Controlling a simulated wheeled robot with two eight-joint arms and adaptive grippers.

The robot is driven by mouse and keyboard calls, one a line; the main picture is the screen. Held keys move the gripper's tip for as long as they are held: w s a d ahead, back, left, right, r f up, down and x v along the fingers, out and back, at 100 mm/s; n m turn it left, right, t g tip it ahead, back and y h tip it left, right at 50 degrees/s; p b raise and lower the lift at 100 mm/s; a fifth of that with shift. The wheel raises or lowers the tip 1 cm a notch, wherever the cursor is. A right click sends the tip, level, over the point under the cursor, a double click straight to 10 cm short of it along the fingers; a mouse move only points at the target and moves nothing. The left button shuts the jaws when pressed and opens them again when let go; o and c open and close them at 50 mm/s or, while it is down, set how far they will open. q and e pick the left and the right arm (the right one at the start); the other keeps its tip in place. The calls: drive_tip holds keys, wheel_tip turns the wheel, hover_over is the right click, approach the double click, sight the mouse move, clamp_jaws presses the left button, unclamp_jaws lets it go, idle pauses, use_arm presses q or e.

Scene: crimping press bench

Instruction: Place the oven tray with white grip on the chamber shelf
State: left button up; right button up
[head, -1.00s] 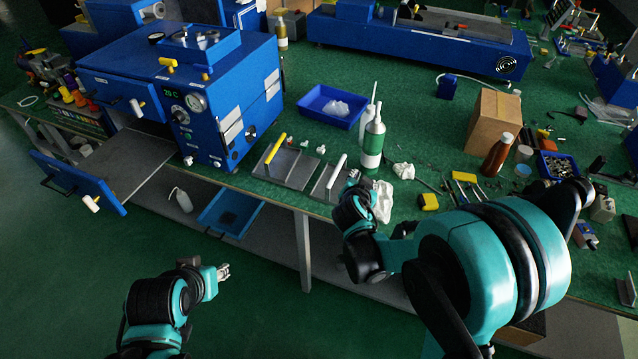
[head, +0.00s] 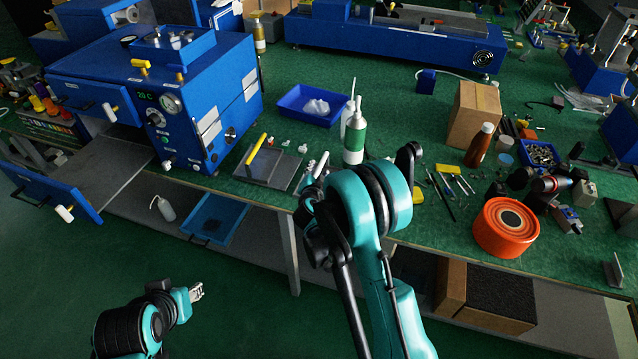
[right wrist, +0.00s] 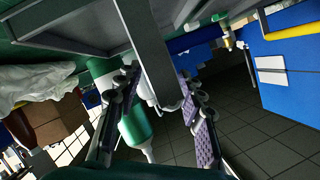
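The tray with the white grip (head: 321,165) lies on the green bench and is mostly hidden by my right arm in the head view. In the right wrist view its pale grip (right wrist: 158,60) runs between my right gripper's fingers (right wrist: 157,115), which are apart with gaps beside the grip. My left gripper (head: 197,292) is low in front of the bench, away from the trays; its finger gap is too small to judge. The blue oven (head: 170,100) stands at the left with its front open. The grey chamber shelf (head: 115,175) extends out to the blue door panel (head: 55,193).
A tray with a yellow grip (head: 257,150) lies just left of the white-grip tray. A green-labelled bottle (head: 355,140) stands close behind my right gripper. A blue bin (head: 312,105) is farther back. An orange roll (head: 505,228) sits at the right.

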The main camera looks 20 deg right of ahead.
drive_tip(key=shift+w+d+f, duration=0.1)
drive_tip(key=shift+w+d, duration=0.05)
drive_tip(key=shift+w, duration=0.25)
clamp_jaws()
